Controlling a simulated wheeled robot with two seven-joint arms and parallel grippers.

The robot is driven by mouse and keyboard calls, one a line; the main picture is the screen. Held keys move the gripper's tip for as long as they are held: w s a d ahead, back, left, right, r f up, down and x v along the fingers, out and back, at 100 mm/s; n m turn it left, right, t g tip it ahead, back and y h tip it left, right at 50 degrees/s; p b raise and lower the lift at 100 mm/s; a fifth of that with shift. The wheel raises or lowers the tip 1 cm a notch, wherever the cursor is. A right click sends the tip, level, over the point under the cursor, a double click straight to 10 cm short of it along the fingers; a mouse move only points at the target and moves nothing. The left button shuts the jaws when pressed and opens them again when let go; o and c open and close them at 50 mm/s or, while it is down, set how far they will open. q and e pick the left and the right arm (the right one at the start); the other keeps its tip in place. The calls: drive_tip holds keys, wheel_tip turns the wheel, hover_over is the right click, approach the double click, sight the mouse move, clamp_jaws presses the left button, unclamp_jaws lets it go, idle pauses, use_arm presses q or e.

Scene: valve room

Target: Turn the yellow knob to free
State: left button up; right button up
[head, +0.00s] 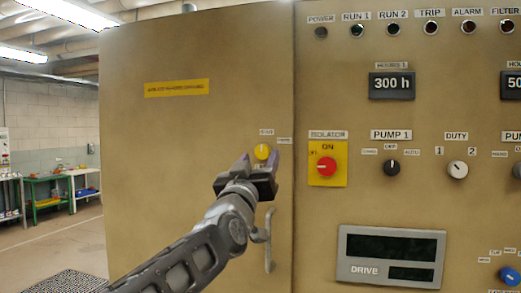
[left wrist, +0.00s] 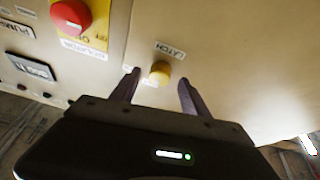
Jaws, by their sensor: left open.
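The yellow knob (head: 262,152) is a small round knob on the tan cabinet door, near its right edge. In the left wrist view the yellow knob (left wrist: 160,73) sits between the fingertips, with a label reading LATCH beside it and a second, unreadable label on its other side. My left gripper (head: 261,160) is open around the knob's place, its two fingers (left wrist: 158,86) one on each side with gaps. I cannot tell how far the fingertips are from the door. My right gripper is in neither view.
A red isolator knob (head: 326,167) on a yellow plate is just right of the door seam. A door handle (head: 268,240) hangs below my gripper. Black pump knob (head: 391,167), white duty knob (head: 457,169) and drive display (head: 391,256) are further right. Open floor lies left.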

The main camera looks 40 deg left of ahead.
use_arm(q)
drive_tip(key=shift+x, duration=0.9)
drive_tip(key=shift+c, duration=0.4)
clamp_jaws()
